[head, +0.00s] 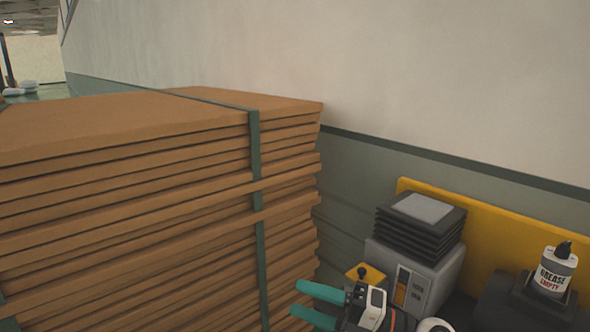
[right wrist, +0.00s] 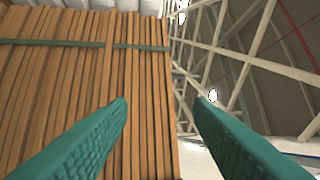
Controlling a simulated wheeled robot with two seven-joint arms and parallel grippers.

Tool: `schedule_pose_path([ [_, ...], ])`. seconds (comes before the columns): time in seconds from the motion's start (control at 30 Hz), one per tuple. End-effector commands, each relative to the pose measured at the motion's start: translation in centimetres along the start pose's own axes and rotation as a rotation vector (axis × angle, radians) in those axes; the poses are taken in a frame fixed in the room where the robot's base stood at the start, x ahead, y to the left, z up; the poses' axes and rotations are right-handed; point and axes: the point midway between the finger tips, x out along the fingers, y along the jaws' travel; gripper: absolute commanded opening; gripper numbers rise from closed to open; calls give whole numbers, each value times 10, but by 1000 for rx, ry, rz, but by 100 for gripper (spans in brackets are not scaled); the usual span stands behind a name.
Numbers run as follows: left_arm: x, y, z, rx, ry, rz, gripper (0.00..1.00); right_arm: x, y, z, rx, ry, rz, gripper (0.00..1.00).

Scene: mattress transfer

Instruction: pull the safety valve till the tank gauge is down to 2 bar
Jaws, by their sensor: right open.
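My right gripper (head: 298,299) has teal fingers and shows at the bottom middle of the head view. It is open and empty, in front of the lower right of a stack of brown boards. In the right wrist view the two fingers (right wrist: 160,98) stand wide apart with nothing between them. A grey machine (head: 445,277) with a black finned top and an orange-marked panel stands just right of the gripper. I cannot make out a safety valve or a tank gauge in either view. My left gripper is not in view.
The strapped board stack (head: 130,185) fills the left and middle, close to the gripper. A yellow panel (head: 490,235) stands along the wall behind the machine. A white bottle marked "GREASE EMPTY" (head: 554,272) sits in a dark holder at the right.

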Motion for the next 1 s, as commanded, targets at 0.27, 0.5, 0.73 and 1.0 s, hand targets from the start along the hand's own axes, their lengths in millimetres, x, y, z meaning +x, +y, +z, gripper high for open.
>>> schedule_pose_path([
  [0.27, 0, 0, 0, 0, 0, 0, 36, -76, 4, -51, 519, 715, -429, 46],
  [0.5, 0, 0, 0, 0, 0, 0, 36, -192, 118, -25, 1047, 1387, -366, 46],
  [0.73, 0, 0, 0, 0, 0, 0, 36, -251, 192, 61, 1400, 1747, -113, 46],
  [1.0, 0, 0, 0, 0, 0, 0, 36, -281, 223, 149, 1656, 1941, 168, 46],
])
